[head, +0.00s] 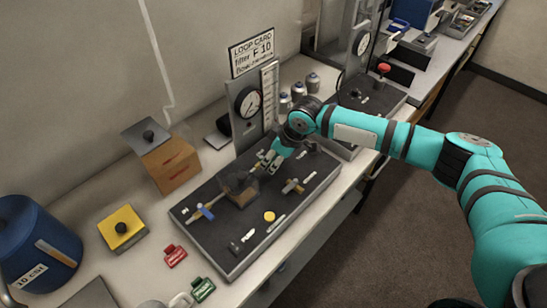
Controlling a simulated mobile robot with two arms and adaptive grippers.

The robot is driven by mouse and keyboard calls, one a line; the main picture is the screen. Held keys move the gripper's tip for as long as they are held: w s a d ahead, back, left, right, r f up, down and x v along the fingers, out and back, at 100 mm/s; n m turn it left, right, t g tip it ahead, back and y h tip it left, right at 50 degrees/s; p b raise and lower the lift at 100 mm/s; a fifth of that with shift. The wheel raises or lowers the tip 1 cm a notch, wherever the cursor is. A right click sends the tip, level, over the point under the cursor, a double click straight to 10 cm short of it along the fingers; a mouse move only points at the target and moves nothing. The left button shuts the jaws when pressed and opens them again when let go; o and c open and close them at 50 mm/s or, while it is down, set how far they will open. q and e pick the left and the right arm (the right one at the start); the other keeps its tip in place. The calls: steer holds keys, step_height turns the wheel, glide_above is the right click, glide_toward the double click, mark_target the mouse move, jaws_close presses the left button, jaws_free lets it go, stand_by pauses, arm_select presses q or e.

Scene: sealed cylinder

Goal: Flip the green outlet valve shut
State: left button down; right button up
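A dark panel (225,259) with pipe fittings lies on the bench. A valve with a blue handle (207,212) sits at its left end. A brown block-like part (239,188) sits in the middle. Another small fitting with a pale handle (292,186) sits to the right of it. I cannot clearly pick out a green valve handle; it may be hidden by or beside my gripper. My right gripper (268,163) points down at the panel's back middle, close to the brown part. Its fingers are too small to tell open from shut. My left gripper is not in view.
A gauge stand (247,104) rises behind the panel, close to my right arm. A yellow box (122,228), a red tag (175,256), a green tag (203,289) and a blue drum (38,245) are at the left. A second panel with a red knob (384,69) is behind my arm.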

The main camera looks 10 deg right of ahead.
jaws_close()
steer(key=m+p, duration=0.2)
steer(key=p, duration=0.1)
steer(key=shift+s+a+r+p, duration=0.3)
steer(key=shift+a, duration=0.1)
steer(key=shift+f+m+t+h+p, duration=0.2)
steer(key=shift+m+t+h+p, duration=0.1)
steer(key=shift+m+h, duration=0.15)
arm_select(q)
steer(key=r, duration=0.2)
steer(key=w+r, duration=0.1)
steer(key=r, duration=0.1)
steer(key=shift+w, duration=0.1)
arm_select(e)
jaws_free()
steer(key=v, duration=1.2)
